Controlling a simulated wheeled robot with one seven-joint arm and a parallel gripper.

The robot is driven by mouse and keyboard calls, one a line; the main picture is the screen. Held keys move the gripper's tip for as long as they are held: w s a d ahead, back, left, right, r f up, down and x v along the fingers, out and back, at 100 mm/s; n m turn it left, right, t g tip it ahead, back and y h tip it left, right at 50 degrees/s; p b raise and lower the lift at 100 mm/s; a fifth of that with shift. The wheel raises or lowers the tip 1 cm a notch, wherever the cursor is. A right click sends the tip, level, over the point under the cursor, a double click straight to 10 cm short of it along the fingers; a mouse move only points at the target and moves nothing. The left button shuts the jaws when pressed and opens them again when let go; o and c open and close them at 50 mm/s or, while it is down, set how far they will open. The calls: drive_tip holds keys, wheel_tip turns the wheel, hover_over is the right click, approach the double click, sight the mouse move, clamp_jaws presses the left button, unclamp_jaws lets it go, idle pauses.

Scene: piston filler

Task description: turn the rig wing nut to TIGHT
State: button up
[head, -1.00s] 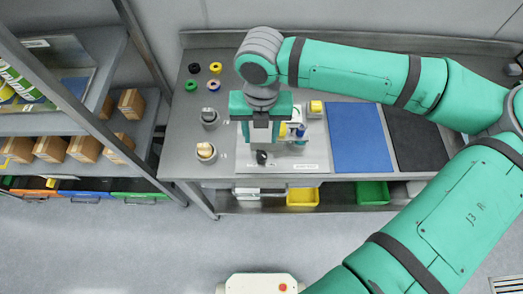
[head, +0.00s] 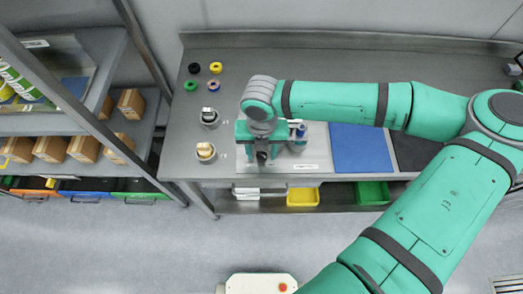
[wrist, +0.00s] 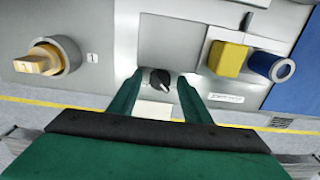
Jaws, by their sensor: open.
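A small black winged knob, which looks like the rig wing nut (wrist: 158,79), sits on the light grey rig plate (wrist: 185,35). It also shows in the head view as a dark spot (head: 262,157) below my gripper (head: 261,151). In the wrist view my gripper (wrist: 160,84) is open, with one green finger on each side of the nut. I cannot tell whether the fingers touch it. The nut's exact angle and any TIGHT mark are not readable.
A yellow block (wrist: 228,59) and a blue cylinder (wrist: 270,66) stand right of the nut. A grey cup (wrist: 62,54) with a tan piece stands to the left. A blue mat (head: 360,150) lies on the bench's right.

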drive_tip(key=shift+c, duration=0.2)
drive_tip(key=c, duration=1)
drive_tip(key=m, duration=0.3)
drive_tip(key=shift+m, duration=2.1)
